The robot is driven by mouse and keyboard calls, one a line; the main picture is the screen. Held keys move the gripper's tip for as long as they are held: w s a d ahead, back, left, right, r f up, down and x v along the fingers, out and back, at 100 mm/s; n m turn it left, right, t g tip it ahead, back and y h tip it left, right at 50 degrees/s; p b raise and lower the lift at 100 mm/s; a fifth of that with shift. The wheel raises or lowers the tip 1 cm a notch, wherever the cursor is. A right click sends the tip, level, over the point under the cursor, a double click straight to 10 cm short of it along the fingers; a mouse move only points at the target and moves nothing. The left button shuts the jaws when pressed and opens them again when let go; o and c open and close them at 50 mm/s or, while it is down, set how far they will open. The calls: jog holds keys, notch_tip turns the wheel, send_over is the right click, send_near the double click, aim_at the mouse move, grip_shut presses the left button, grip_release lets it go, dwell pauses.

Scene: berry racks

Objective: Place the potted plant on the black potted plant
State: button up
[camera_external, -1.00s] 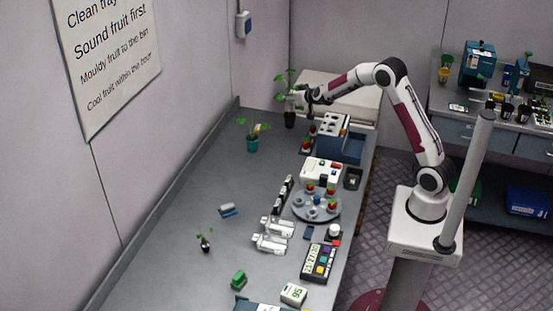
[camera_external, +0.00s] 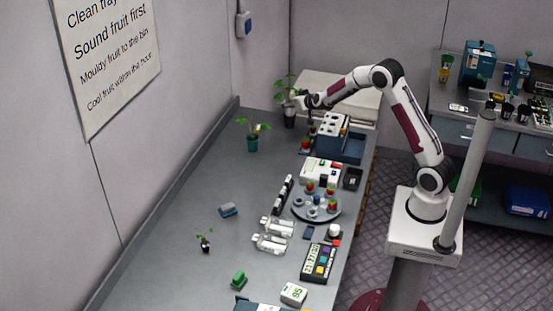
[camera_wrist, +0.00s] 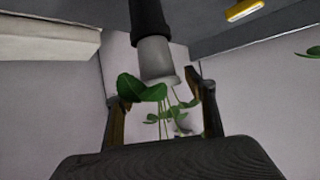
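A potted plant with a grey pot (camera_external: 290,109) and green leaves stands at the far end of the bench. Its grey pot rests on a black pot (camera_external: 289,122), seemingly upright. The wrist view appears upside down; there the grey pot (camera_wrist: 156,60) meets the black pot (camera_wrist: 148,18), with leaves (camera_wrist: 142,90) hanging below. My gripper (camera_external: 300,99) is just right of the grey pot. In the wrist view its fingers stand apart on either side of the pot, with gaps showing. Any leaves of the black pot's own plant cannot be made out.
A teal potted plant (camera_external: 252,143) stands to the left, and a small dark potted plant (camera_external: 205,244) nearer the front. A blue rack box (camera_external: 343,146) and red berries sit close right of the pots. The bench's left middle is mostly clear.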

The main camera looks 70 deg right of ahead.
jog(key=shift+r, duration=0.15)
jog(key=v, duration=1.2)
dwell(0.6)
jog(key=shift+a, duration=0.1)
dwell(0.5)
jog(key=s+a+r+n+y, duration=0.35)
jog(key=s+a, duration=0.25)
jog(key=a, duration=0.6)
jog(key=s+a+r+n+y, duration=0.2)
jog(key=s+a+r+y, duration=0.25)
jog(key=a, duration=0.75)
jog(key=s+a+f+n+g, duration=0.1)
jog(key=s+a+f+g, duration=0.1)
jog(key=s, duration=1)
jog(key=s+a+f+n+g, duration=0.1)
jog(key=s+a, duration=0.3)
jog(key=s, duration=0.8)
jog(key=shift+s+f+g, duration=0.3)
jog(key=shift+f+g, duration=0.1)
jog(key=shift+f, duration=0.05)
